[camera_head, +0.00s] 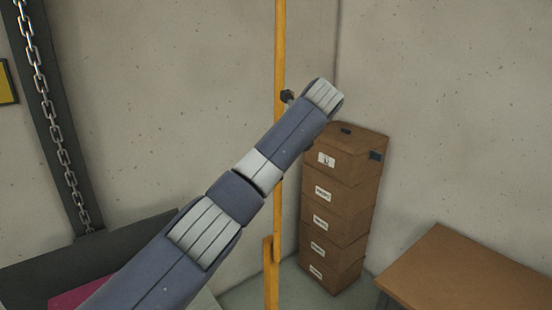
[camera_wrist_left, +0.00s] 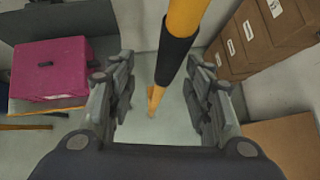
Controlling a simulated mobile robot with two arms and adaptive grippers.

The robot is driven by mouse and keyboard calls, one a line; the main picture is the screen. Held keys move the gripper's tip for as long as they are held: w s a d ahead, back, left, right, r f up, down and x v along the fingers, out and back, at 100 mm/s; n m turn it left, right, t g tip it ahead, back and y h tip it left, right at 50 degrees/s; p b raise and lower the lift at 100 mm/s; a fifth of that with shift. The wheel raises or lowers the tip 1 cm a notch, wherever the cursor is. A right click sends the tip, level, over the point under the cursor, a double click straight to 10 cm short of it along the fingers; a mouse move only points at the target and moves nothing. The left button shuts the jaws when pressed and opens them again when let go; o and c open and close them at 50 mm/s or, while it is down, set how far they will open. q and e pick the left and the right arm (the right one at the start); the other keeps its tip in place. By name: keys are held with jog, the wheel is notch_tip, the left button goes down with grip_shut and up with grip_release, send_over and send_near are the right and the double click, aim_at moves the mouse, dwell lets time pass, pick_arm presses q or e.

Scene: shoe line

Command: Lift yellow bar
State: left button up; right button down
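The yellow bar (camera_head: 280,45) stands upright in the head view, running from the top edge down behind my left arm to a thicker lower part (camera_head: 271,275). In the left wrist view the yellow bar (camera_wrist_left: 187,15) comes in from the top and has a black sleeve (camera_wrist_left: 175,58) around it. My left gripper (camera_wrist_left: 160,80) is open, and the sleeve appears in the gap between its fingers, nearer the right finger. Neither finger is seen closed on it. In the head view the gripper is mostly hidden by my wrist. My right gripper is in neither view.
Stacked brown boxes (camera_head: 340,195) stand in the corner right of the bar. A brown tabletop (camera_head: 465,275) is at lower right. A chain (camera_head: 45,110) hangs along a dark post at left. A magenta box (camera_wrist_left: 50,70) sits left of the gripper in the wrist view.

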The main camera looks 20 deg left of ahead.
pick_arm(q)
jog(key=v, duration=0.6)
jog(key=shift+d+f, duration=0.1)
jog(key=shift+f, duration=0.05)
